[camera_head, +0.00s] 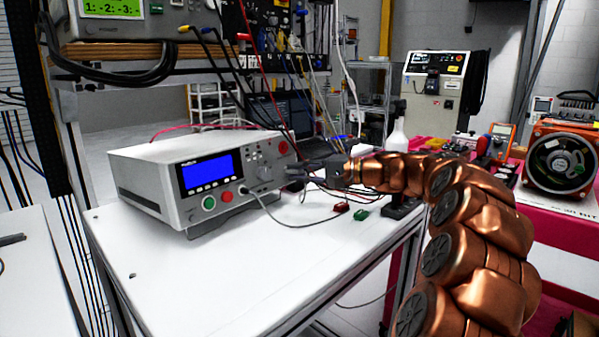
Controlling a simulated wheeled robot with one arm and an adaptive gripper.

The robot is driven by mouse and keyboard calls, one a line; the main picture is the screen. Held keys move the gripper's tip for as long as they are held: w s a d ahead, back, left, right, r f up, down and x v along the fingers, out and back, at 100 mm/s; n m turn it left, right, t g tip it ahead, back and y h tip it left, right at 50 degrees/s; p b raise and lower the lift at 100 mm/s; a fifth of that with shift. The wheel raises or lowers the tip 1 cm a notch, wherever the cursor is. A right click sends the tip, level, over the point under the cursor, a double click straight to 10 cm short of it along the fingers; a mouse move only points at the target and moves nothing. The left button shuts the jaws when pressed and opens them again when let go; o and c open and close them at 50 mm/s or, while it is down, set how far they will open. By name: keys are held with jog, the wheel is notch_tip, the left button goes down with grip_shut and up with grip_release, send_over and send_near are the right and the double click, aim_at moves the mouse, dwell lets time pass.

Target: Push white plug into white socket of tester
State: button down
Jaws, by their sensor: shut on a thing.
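The tester (150,175) is a pale grey box with a blue screen (208,172), standing on the white table. Its front panel has a green button (209,203), a red button (227,197) and a grey knob (265,172). A pale cable end (243,190) meets the panel low, below and left of the knob. My gripper (291,172) reaches in from the right, its dark fingers shut at the right side of the panel. The thing between the fingertips is too small to make out; a white plug there cannot be seen clearly. The white socket is not distinct.
The pale cable loops over the table toward a red clip (341,207) and a green clip (361,213). A white bottle (397,137) stands behind my arm. The front of the white table (220,270) is clear. Thin cables hang behind the tester.

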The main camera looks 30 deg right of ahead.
jog(key=shift+w, duration=0.15)
jog(key=c, duration=1.1)
grip_release()
jog(key=shift+o, duration=0.2)
jog(key=s+d, duration=0.2)
jog(key=s, duration=0.4)
jog(key=shift+s+r, duration=0.35)
jog(key=shift+r, duration=0.05)
